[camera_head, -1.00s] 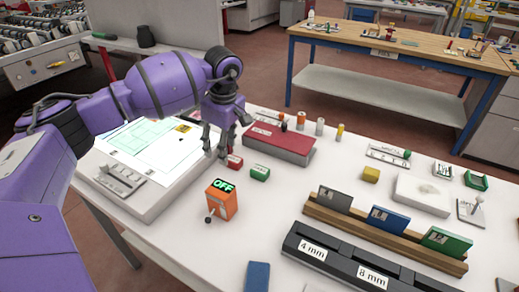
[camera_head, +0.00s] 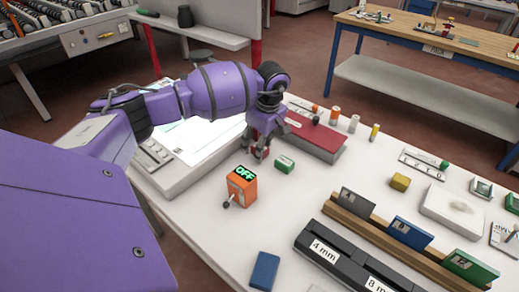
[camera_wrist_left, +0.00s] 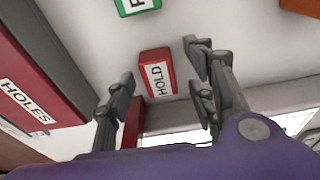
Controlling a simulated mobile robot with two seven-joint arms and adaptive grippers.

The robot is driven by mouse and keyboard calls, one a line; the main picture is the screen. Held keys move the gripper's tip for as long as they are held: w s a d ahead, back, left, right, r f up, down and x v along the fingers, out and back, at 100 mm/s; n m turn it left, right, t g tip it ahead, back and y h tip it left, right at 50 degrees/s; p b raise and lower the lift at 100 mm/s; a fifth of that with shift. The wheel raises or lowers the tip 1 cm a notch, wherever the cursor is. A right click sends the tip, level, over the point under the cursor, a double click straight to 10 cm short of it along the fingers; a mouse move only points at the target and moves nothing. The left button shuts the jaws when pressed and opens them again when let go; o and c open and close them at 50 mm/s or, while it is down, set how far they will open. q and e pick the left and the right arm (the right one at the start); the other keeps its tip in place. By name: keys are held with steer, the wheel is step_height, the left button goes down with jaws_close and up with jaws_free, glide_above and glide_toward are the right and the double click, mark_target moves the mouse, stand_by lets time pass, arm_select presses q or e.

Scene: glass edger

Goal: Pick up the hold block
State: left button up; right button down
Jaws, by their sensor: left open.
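The hold block is a small red block with a white HOLD label. It lies on the white table and shows whole in the left wrist view (camera_wrist_left: 157,72), between and beyond the fingertips. My left gripper (camera_head: 259,150) points down and is open, with nothing between its fingers. In the head view its fingers partly hide the red block, just left of the green block (camera_head: 285,163). Whether a finger touches the block, I cannot tell. My right gripper is not in view.
A dark red HOLES case (camera_head: 318,138) lies behind the blocks; its side shows in the left wrist view (camera_wrist_left: 45,75). An orange OFF box (camera_head: 241,188) stands in front, and a light panel (camera_head: 190,140) is at the left. A slotted rack (camera_head: 375,230) stands at the right.

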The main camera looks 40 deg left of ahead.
arm_select(q)
steer(key=c, duration=1.2)
